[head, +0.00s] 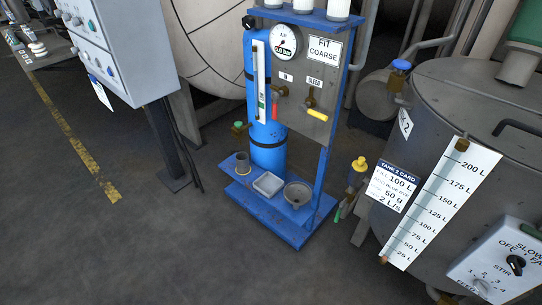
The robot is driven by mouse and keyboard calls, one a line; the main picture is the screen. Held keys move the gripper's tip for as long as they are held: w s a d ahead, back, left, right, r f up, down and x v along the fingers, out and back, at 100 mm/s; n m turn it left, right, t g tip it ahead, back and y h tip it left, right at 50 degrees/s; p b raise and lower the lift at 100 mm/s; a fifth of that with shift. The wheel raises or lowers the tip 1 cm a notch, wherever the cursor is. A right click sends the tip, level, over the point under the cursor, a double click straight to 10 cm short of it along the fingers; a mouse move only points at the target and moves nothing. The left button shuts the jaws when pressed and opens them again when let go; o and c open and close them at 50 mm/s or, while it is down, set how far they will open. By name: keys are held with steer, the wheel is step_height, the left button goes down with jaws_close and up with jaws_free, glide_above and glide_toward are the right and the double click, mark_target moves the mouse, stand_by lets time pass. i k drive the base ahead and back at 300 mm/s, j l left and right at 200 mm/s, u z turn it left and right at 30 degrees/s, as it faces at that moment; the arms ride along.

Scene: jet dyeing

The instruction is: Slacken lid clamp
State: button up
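I cannot make out a lid clamp in the head view. A large grey round vessel (208,45) stands at the back, partly hidden by the blue stand and cut off by the top edge. At the right is a grey tank (450,100) with a level scale (440,205) and a "Tank 2 card" (392,187) on its side. A pipe fitting with a blue top (400,66) stands beside this tank's rim. My gripper is not in view.
A blue stand (295,225) in the middle holds a blue cylinder (262,100), a gauge (285,42) and valves with red and yellow handles. A grey control box (125,50) on a post stands at left. The dark floor (120,240) at front left is clear.

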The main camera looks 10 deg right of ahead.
mark_target(248, 22)
steer(key=i+j+z, duration=0.15)
steer(key=i+j, duration=0.35)
steer(key=i+j+z, duration=0.1)
steer(key=i+j, duration=0.35)
steer(key=j, duration=0.15)
steer(key=i+j+z, duration=0.15)
steer(key=i+j, duration=0.3)
steer(key=j, duration=0.15)
